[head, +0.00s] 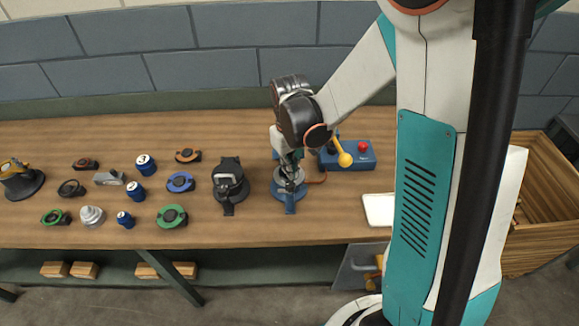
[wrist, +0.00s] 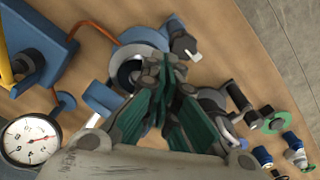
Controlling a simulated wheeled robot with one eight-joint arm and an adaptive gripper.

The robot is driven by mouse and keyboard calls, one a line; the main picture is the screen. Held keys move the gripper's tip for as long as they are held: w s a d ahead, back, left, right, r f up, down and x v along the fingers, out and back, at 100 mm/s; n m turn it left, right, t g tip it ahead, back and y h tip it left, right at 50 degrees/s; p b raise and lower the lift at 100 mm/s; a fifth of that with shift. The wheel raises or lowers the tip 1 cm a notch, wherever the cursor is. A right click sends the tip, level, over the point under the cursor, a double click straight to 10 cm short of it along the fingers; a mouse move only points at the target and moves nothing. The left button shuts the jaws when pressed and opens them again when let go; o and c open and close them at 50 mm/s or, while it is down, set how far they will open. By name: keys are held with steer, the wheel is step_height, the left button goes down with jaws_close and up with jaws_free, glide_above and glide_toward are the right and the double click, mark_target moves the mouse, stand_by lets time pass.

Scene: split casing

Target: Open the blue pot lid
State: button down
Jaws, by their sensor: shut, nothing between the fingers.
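The blue pot (head: 284,194) stands on the wooden bench, directly below my gripper (head: 291,166) in the head view. It has a blue base and a grey round top. In the wrist view the blue pot (wrist: 103,97) is partly hidden behind my fingers, with a blue tab at its near side and a dark-and-white knob piece at its far side. My gripper (wrist: 170,72) points down with its green-padded fingers together and nothing between them. The fingers overlap the pot in view; I cannot tell whether they touch it. Whether the lid is raised is hidden.
A dark pot (head: 229,184) stands just left. A blue control box (head: 361,160) with a red button and yellow lever stands right, joined by an orange cable. Several discs and cans cover the bench's left. A gauge (wrist: 30,139) shows in the wrist view. A white tray (head: 379,209) lies right.

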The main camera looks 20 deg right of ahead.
steer(key=shift+w, duration=0.1)
stand_by(0.5)
steer(key=shift+w+d, duration=0.25)
steer(key=shift+w, duration=0.45)
steer(key=shift+w+d, duration=0.2)
steer(key=shift+w, duration=0.45)
steer(key=shift+w+d+r+b, duration=0.1)
steer(key=shift+w+d+b, duration=0.25)
steer(key=shift+w, duration=0.55)
steer(key=shift+w+d+b, duration=0.25)
steer(key=shift+w+d, duration=0.1)
steer(key=shift+w, duration=0.5)
steer(key=shift+a+r, duration=0.1)
steer(key=shift+w+r+p, duration=0.1)
steer(key=shift+r+p, duration=1.15)
steer(key=shift+r, duration=0.15)
steer(key=s+r, duration=0.1)
steer(key=s+r+p, duration=0.1)
steer(key=r, duration=0.1)
steer(key=shift+s+a, duration=0.1)
steer(key=shift+a, duration=0.05)
steer(key=shift+w+a+f, duration=0.1)
steer(key=shift+w+f, duration=0.05)
steer(key=shift+w, duration=0.15)
steer(key=shift+s, duration=0.15)
